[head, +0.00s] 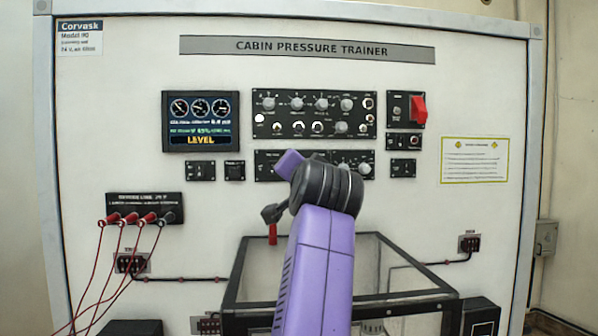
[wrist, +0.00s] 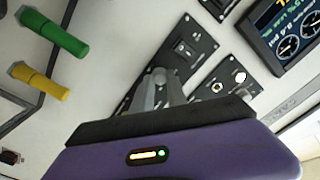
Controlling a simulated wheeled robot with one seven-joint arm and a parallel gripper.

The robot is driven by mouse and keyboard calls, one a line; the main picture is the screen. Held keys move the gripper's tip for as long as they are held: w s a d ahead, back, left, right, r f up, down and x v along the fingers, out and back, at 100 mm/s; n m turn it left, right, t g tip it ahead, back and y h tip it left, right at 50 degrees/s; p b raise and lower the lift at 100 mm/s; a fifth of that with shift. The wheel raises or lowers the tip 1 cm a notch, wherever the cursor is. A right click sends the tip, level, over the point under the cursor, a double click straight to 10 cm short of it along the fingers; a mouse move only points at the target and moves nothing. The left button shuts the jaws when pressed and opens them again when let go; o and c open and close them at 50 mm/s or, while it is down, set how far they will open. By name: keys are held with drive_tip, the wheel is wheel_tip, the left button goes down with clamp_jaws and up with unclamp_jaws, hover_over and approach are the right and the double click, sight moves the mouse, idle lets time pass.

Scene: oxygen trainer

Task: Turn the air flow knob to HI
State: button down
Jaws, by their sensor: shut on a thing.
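The lower control panel (head: 265,157) sits below the larger knob panel in the head view. My arm covers its middle; a few grey knobs (head: 343,169) show at its right end. In the wrist view, the grey fingers of my gripper (wrist: 160,92) are shut on a grey knob (wrist: 159,74) on a black panel. Only the rounded end of this knob shows between the fingers. In the head view the fingertips and the held knob are hidden behind my arm. The labels are too small to read, so I cannot tell the knob's setting.
The larger knob panel (head: 313,114) and the LEVEL display (head: 200,121) are above. Green (wrist: 50,32) and yellow (wrist: 40,82) handles stick out nearby. A dark-framed clear box (head: 400,296) stands below. Red leads (head: 110,262) hang at left.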

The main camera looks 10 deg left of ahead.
drive_tip(key=shift+f, duration=0.1)
drive_tip(key=c, duration=1.3)
unclamp_jaws()
drive_tip(key=shift+s, duration=0.1)
drive_tip(key=b+v, duration=0.2)
drive_tip(key=v, duration=0.5)
drive_tip(key=shift+s+d, duration=0.1)
drive_tip(key=shift+s, duration=0.2)
